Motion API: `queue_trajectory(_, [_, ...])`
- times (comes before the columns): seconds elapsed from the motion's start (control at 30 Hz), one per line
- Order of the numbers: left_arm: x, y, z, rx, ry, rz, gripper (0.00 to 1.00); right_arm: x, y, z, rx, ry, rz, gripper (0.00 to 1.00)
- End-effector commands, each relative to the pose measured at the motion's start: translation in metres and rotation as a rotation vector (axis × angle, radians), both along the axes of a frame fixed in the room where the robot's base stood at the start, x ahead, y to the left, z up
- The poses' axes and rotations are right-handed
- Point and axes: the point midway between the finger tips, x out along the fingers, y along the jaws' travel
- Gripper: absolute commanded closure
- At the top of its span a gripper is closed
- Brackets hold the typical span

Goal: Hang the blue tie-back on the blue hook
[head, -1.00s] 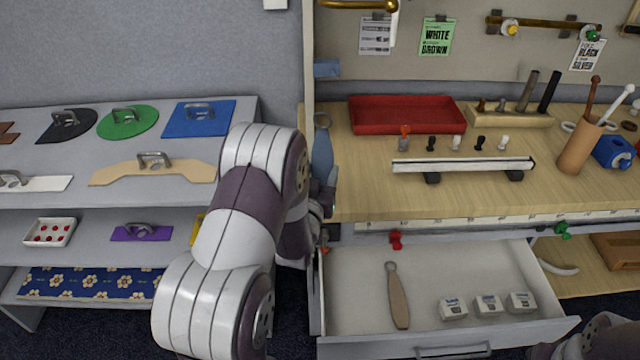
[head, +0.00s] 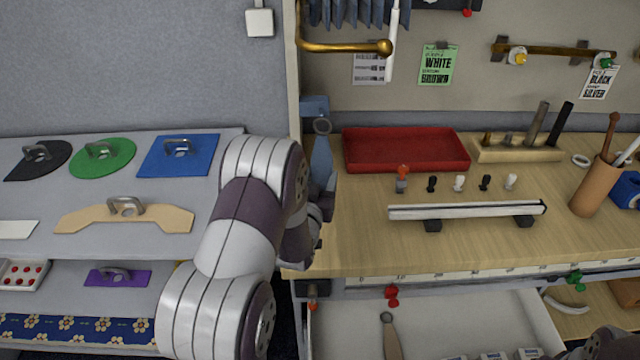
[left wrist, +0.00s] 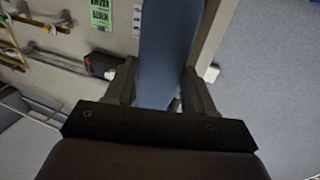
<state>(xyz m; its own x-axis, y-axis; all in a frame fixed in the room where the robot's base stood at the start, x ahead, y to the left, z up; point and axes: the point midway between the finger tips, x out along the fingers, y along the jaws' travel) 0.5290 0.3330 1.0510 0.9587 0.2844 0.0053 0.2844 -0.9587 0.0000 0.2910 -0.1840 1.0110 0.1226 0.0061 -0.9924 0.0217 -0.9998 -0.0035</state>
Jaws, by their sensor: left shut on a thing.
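The blue tie-back (head: 322,160) is upright in my left gripper (head: 324,200), its metal ring at the top. In the left wrist view the tie-back (left wrist: 168,45) stands between the two fingers of the left gripper (left wrist: 160,88); its ring is out of that view. The blue hook (head: 314,104) is on the upright panel edge at the left of the bench. In the head view the ring appears just below and slightly right of the hook; whether they touch cannot be told. My arm hides part of the gripper. My right gripper is not in view.
A red tray (head: 405,150) and a long white bar (head: 465,210) lie on the wooden bench right of the tie-back. A brass rod (head: 345,46) juts out above the hook. A tan tie-back (head: 389,337) lies in the open drawer. Shelves with handled plates stand to the left.

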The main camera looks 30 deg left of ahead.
Motion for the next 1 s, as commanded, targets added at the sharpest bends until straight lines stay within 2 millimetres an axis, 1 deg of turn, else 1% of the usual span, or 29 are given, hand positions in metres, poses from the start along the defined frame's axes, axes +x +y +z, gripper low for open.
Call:
queue_trajectory(0.77, [0.054,0.034,-0.006,0.002,-0.002,0.001,0.76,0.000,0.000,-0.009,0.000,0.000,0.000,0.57])
queue_trajectory(0.83, [0.058,0.036,-0.013,0.002,-0.003,0.001,0.76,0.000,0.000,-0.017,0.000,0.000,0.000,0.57])
queue_trajectory(1.0, [0.065,0.040,-0.019,0.001,-0.003,0.001,0.76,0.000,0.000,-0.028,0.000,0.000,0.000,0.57])
